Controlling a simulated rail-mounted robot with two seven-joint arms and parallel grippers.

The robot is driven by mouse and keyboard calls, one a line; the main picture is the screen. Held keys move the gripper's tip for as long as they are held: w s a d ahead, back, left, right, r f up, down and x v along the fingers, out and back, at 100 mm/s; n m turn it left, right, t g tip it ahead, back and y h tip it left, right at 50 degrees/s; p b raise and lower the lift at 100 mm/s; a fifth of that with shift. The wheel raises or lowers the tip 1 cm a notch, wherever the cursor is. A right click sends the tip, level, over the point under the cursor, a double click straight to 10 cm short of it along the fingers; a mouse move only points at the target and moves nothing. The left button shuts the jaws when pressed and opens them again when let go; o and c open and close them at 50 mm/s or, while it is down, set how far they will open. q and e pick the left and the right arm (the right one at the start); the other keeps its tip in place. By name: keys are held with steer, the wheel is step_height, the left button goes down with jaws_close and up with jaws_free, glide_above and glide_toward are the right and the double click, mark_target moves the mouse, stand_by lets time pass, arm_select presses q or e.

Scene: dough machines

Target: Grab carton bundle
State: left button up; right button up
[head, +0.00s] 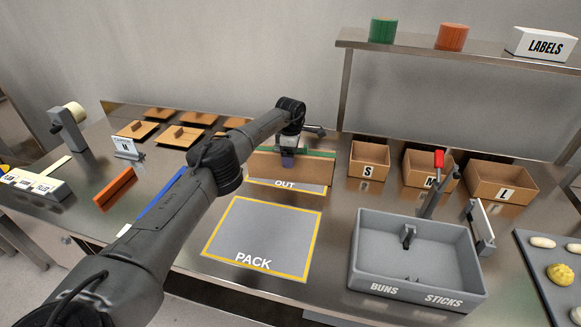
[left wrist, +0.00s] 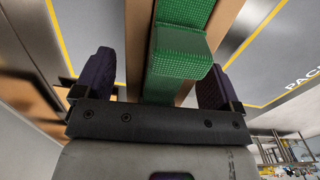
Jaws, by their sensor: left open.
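The carton bundle (head: 316,170) is a brown block with a green band along its top, standing at the OUT mat (head: 286,184). In the left wrist view the green band (left wrist: 176,78) runs along the brown carton (left wrist: 134,45) and has a raised green block. My left gripper (head: 288,159) is over the bundle. In the left wrist view its two dark fingers (left wrist: 157,77) are spread, one on each side of the green band and block, with visible gaps. The arm and gripper hide part of the bundle. My right gripper is not in view.
The PACK mat (head: 258,235) in front is empty. Open boxes S (head: 368,161), M (head: 428,170) and L (head: 502,183) stand to the right. A grey BUNS/STICKS bin (head: 415,262) is at front right. Several wooden pieces (head: 180,136) lie at back left.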

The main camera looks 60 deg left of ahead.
arm_select(q)
steer(key=c, duration=1.3)
steer(key=shift+r, duration=0.1)
